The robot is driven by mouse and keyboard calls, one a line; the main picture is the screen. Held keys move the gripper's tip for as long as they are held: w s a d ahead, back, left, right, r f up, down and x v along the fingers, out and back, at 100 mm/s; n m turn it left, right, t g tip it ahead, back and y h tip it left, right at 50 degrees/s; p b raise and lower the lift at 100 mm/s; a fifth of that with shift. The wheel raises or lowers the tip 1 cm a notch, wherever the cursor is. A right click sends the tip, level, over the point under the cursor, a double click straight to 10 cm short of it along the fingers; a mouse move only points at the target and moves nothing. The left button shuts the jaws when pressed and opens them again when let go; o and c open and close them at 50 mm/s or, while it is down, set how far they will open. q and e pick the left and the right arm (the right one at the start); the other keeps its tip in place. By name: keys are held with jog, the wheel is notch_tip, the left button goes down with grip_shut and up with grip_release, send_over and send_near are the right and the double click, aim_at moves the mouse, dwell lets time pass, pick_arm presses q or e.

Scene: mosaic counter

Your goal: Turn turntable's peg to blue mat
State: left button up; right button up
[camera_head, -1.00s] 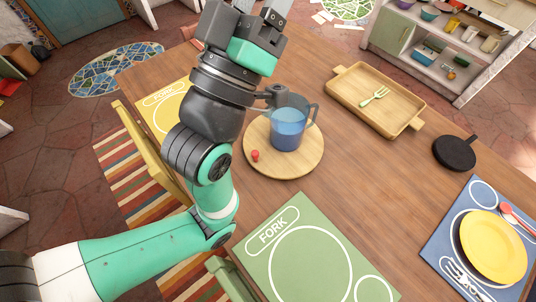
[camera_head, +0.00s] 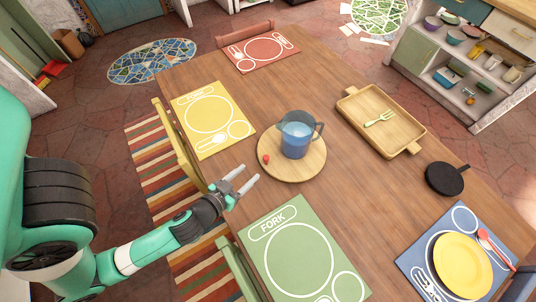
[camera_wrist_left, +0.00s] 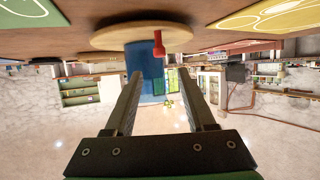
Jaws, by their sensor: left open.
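The turntable (camera_head: 312,166) is a round wooden disc on the table, with a red peg (camera_head: 266,159) at its left edge. A blue pitcher (camera_head: 295,142) stands on it. The blue mat (camera_head: 424,241) lies at the lower right, with a yellow plate on it. My left gripper (camera_head: 250,173) is open and empty, just to the lower left of the turntable, apart from the peg. In the left wrist view, which is upside down, the red peg (camera_wrist_left: 159,46) shows beyond and between the open fingers (camera_wrist_left: 160,74). My right gripper is not in view.
A green mat (camera_head: 298,262) lies at the front, a yellow mat (camera_head: 226,140) at the left and a red mat (camera_head: 264,52) at the far end. A wooden tray (camera_head: 362,101) and black trivet (camera_head: 444,178) lie to the right. A yellow chair (camera_head: 178,145) stands by the left edge.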

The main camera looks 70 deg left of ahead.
aim_at(266, 156)
pick_arm(q)
jog(key=x, duration=1.1)
jog(key=shift+w+a, duration=0.15)
jog(key=shift+w, duration=0.05)
grip_shut()
dwell(0.9)
